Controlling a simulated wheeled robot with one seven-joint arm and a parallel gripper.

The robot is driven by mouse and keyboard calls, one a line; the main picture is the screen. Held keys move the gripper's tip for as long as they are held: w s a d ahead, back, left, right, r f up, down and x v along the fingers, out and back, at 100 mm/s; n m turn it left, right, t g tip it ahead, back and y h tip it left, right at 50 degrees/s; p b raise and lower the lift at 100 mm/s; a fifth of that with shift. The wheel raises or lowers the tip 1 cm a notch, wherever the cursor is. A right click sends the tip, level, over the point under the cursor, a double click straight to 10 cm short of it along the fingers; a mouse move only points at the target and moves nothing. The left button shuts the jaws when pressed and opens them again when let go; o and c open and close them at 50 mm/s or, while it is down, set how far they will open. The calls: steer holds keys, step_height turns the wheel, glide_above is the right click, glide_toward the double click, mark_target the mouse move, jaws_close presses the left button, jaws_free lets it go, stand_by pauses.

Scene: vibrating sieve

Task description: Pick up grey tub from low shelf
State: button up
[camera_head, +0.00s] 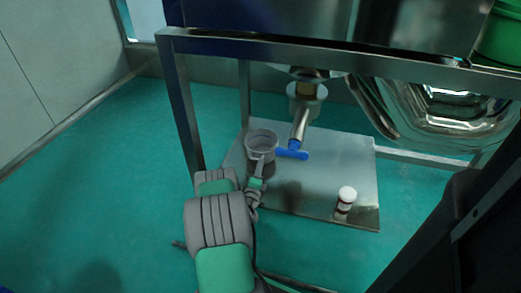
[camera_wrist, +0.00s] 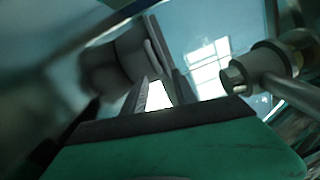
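In the wrist view the tub (camera_wrist: 112,68) shows dim and tilted, beyond the fingers. My gripper (camera_wrist: 165,88) looks open there, with a bright gap between its two dark fingers. I cannot tell whether the tub's wall lies between the fingers or whether they touch it.
The low shelf (camera_head: 317,180) sits inside a metal frame, with a leg (camera_head: 182,115) left of my arm. A pipe with a blue-handled valve (camera_head: 292,153) hangs right beside the tub. A white-capped bottle (camera_head: 345,203) stands at the shelf's right front. Green floor is clear at left.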

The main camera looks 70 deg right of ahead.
steer(key=x, duration=0.4)
steer(key=shift+w+f+b, duration=0.1)
steer(key=shift+f+b, duration=0.05)
steer(key=shift+b, duration=0.25)
jaws_close()
